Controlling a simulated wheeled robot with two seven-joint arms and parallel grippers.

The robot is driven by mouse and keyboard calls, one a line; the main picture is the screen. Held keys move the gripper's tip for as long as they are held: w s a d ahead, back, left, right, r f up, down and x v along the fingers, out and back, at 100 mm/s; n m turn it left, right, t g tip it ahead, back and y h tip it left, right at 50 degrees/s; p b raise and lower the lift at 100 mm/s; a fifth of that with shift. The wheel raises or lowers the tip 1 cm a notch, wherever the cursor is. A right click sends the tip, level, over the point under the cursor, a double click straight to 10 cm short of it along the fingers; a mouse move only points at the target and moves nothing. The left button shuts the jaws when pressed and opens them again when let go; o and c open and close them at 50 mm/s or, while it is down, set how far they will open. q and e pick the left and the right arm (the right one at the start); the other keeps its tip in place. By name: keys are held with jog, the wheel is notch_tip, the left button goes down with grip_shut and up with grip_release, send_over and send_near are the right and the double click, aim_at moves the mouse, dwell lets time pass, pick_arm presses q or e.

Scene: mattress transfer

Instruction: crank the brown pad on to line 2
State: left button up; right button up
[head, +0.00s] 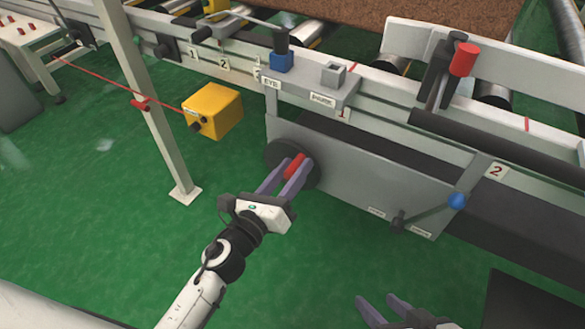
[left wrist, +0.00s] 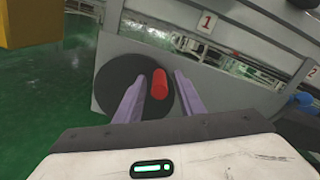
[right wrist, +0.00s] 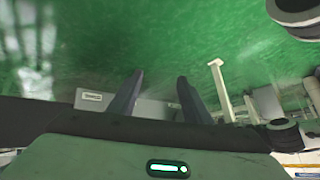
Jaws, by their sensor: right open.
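The brown pad (head: 480,22) lies on the rollers at the top of the head view, partly cut off. A red line (head: 526,123) on the rail stands above a red 2 label (head: 497,170). The crank is a dark disc (head: 277,150) with a red handle (head: 295,166) on the grey panel. My left gripper (head: 284,175) has its fingers on either side of the red handle, which also shows between them in the left wrist view (left wrist: 160,84). Whether they touch it is unclear. My right gripper (head: 384,306) is open and empty, low over the floor.
A yellow box (head: 213,110) hangs left of the panel beside a grey post (head: 150,110). A blue-knobbed lever (head: 456,201) sticks out at the panel's lower right. Green floor (head: 90,220) is clear at the left.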

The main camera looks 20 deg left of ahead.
pick_arm(q)
jog(key=b+v, duration=0.1)
jog(key=v, duration=0.9)
jog(key=shift+s+r, duration=0.1)
jog(key=shift+s, duration=0.05)
dwell(0.8)
